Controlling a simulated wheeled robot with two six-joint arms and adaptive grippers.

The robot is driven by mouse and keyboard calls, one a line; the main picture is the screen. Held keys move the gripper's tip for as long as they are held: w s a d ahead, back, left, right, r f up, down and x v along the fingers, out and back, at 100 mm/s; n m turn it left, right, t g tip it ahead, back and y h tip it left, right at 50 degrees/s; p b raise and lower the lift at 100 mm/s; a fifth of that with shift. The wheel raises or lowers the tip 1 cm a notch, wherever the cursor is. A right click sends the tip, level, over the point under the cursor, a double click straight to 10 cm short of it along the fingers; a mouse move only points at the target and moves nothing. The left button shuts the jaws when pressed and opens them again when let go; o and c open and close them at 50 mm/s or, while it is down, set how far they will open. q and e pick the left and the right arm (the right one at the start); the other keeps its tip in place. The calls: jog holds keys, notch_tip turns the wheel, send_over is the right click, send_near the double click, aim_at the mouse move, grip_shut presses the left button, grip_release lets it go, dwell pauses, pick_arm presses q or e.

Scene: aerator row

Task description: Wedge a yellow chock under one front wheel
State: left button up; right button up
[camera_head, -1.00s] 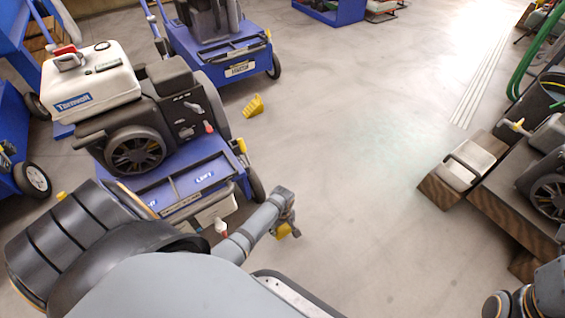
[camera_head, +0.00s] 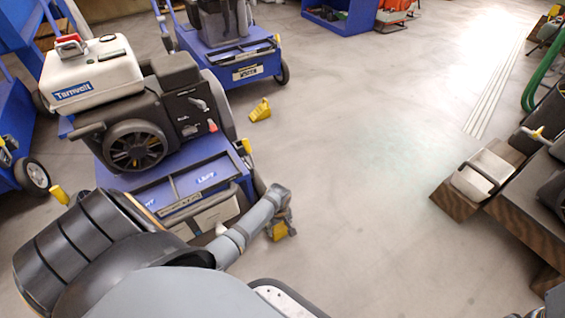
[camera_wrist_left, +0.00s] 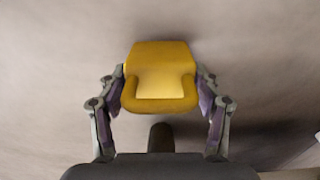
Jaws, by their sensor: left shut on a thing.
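My left gripper (camera_head: 283,228) is shut on a yellow chock (camera_head: 279,231). The left wrist view shows the chock (camera_wrist_left: 160,78) between the two fingers. In the head view the gripper points down over the floor, to the right of the nearest blue aerator (camera_head: 190,170). That machine's near right wheel (camera_head: 258,184) shows partly beside my left forearm, with a gap between it and the chock. Its near left wheel is hidden behind my arm. Another yellow chock (camera_head: 260,110) lies on the floor farther back. My right gripper is out of view.
A second blue aerator (camera_head: 245,65) stands behind. A blue machine with a wheel (camera_head: 33,176) is at the left, near a yellow object (camera_head: 59,194). A wooden block (camera_head: 457,199) and dark equipment stand at the right. The middle floor is clear.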

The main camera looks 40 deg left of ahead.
pick_arm(q)
jog(key=shift+w+a, duration=0.4)
jog(key=shift+a, duration=0.5)
jog(key=shift+w+a, duration=0.4)
jog(key=shift+a, duration=0.45)
jog(key=o, duration=1.8)
jog(key=shift+s, duration=0.1)
notch_tip(320, 180, up, 12)
